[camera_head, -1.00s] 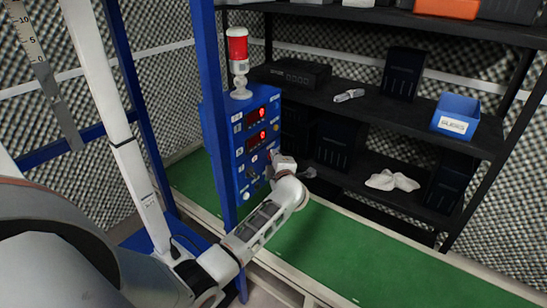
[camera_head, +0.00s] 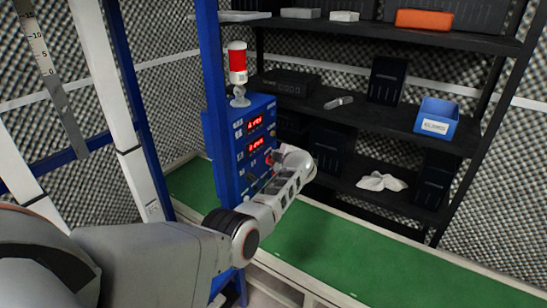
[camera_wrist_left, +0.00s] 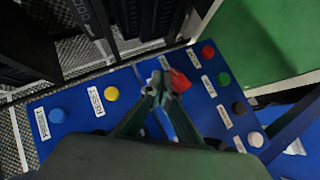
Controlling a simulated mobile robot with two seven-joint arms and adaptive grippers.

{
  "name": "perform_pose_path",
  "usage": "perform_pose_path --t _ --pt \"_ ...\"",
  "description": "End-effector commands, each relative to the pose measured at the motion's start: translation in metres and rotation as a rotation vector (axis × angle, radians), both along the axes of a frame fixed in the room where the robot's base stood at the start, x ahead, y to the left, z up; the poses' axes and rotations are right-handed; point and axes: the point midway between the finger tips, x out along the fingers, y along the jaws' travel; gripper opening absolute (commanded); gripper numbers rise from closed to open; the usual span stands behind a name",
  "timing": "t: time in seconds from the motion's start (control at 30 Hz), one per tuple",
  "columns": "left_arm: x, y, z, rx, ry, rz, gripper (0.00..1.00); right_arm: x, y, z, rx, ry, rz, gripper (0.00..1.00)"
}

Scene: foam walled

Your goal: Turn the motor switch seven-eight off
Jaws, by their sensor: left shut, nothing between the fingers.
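The blue control box (camera_head: 243,140) has two lit red displays and several small controls on its face. In the left wrist view its panel (camera_wrist_left: 75,130) fills much of the picture. A red control (camera_wrist_left: 180,80) sits right at my fingertips and is partly covered by them. I cannot read which label marks the motor switch seven-eight, nor its position. My left gripper (camera_wrist_left: 158,84) is shut and empty, its tips close to the panel by the red control; whether they touch is unclear. In the head view my wrist hides the fingers and the lower right of the panel.
A blue button (camera_wrist_left: 57,115), yellow button (camera_wrist_left: 111,93), red button (camera_wrist_left: 208,50), green button (camera_wrist_left: 225,78) and dark button (camera_wrist_left: 240,108) surround the tips. Black shelves (camera_head: 370,120) stand behind; a green surface (camera_head: 350,245) lies below.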

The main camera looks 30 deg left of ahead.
Motion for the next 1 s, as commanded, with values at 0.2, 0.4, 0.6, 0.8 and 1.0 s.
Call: perform_pose_path --t 0.2,0.4,0.6,0.8,1.0 --pt "0.007 0.000 0.000 0.005 0.083 -0.001 0.00 0.001 0.000 -0.001 0.001 -0.002 0.000 0.40" --pt "0.011 0.000 -0.001 0.007 0.078 0.000 0.00 0.001 0.000 -0.006 0.001 -0.002 0.000 0.40" --pt "0.014 -0.001 -0.002 0.006 0.078 0.002 0.00 0.000 0.000 -0.013 0.000 0.000 0.000 0.40" --pt "0.016 -0.001 -0.002 0.007 0.077 0.001 0.00 -0.001 0.000 -0.016 0.000 0.003 0.000 0.40" --pt "0.016 -0.001 -0.002 0.007 0.077 0.001 0.00 -0.001 0.000 -0.017 -0.001 0.004 0.000 0.40"
